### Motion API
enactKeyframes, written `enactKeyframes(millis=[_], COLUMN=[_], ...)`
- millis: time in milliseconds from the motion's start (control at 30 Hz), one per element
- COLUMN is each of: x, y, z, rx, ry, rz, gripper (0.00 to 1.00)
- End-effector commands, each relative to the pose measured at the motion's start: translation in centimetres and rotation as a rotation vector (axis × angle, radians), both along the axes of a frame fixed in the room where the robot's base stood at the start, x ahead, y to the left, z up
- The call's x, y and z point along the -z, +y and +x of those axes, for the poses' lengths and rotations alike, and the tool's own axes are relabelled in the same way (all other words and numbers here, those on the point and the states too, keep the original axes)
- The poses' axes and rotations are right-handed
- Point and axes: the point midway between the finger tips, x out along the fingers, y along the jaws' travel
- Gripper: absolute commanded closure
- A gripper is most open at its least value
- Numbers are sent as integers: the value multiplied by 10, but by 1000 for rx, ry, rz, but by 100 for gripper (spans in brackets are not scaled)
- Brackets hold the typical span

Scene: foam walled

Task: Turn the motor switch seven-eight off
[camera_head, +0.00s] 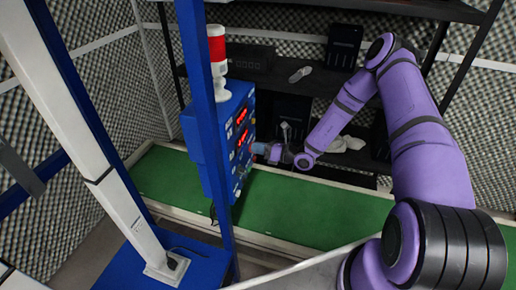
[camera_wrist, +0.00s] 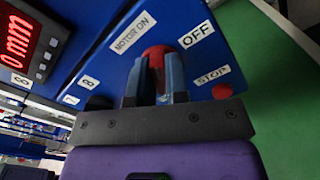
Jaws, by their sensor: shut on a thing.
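The motor switch is a red knob (camera_wrist: 157,56) on the blue control panel (camera_wrist: 100,52) in the wrist view. It sits between a MOTOR ON label on its left and an OFF label on its right. The numbers 7 and 8 are printed to the lower left of it. My gripper (camera_wrist: 154,72) is shut on the knob with one blue-grey finger on each side. The fingers hide most of the knob, so which way it points cannot be told. In the head view my gripper (camera_head: 259,149) reaches the right face of the blue control box (camera_head: 218,140).
A red stop button (camera_wrist: 222,90) lies close right of my fingers, by the STOP label. A red digital display (camera_wrist: 18,42) is at left. A green conveyor belt (camera_head: 320,205) runs below the box. Dark shelves (camera_head: 300,80) stand behind my arm.

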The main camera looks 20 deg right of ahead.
Motion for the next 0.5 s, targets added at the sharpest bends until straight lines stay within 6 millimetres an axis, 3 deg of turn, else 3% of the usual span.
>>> enactKeyframes(millis=[500], x=[2], y=[-2], z=[2], rx=[1], ry=[396], rz=[288], gripper=[100])
